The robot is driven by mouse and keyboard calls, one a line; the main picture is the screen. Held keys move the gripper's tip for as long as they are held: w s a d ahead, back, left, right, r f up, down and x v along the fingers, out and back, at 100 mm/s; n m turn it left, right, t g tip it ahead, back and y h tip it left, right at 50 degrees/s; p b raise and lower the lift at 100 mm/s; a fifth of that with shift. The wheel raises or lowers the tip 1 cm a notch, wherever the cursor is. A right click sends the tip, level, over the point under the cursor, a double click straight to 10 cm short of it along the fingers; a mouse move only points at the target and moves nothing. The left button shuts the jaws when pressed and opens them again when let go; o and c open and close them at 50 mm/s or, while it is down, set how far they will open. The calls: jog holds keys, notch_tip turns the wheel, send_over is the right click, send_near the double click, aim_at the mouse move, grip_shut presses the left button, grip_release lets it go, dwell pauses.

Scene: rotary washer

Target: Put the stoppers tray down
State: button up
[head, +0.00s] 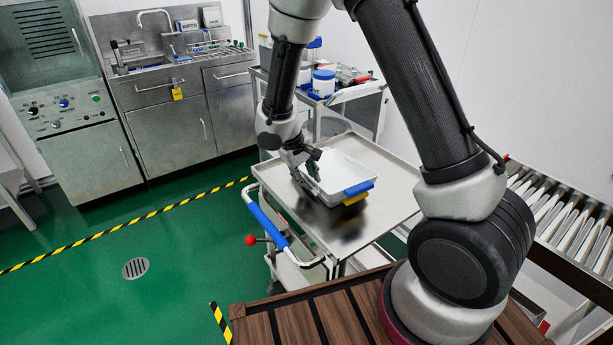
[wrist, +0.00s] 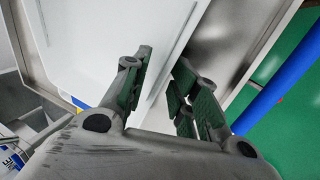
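The stoppers tray (head: 349,173) is a shallow white tray with a blue and a yellow piece at its right front corner. It is over the top of a steel cart (head: 389,200); whether it rests on it or hovers just above, I cannot tell. My gripper (head: 311,175) is at the tray's left wall. In the wrist view, the fingers of my gripper (wrist: 161,75) straddle the wall of the tray (wrist: 105,35), one on each side, drawn in close on it. No stoppers are clearly visible.
A roller conveyor (head: 570,225) stands at right. Bare cart top shows around the tray.

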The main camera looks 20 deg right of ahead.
jog(key=v, duration=1.2)
jog(key=s+d+r+m+y, duration=0.2)
jog(key=s+d+r, duration=0.6)
jog(key=d+r, duration=0.4)
jog(key=s+d+r+t, duration=0.1)
jog(key=s+d+r, duration=0.1)
jog(key=s, duration=0.6)
jog(key=s+d+r+m+t+y, duration=0.1)
jog(key=s+d+r+t, duration=0.1)
jog(key=s, duration=0.7)
jog(key=d+r, duration=0.1)
jog(key=d, duration=0.1)
jog(key=shift+d+m+y, duration=0.25)
jog(key=shift+m+y, duration=0.05)
jog(key=shift+s, duration=0.1)
jog(key=shift+c, duration=0.2)
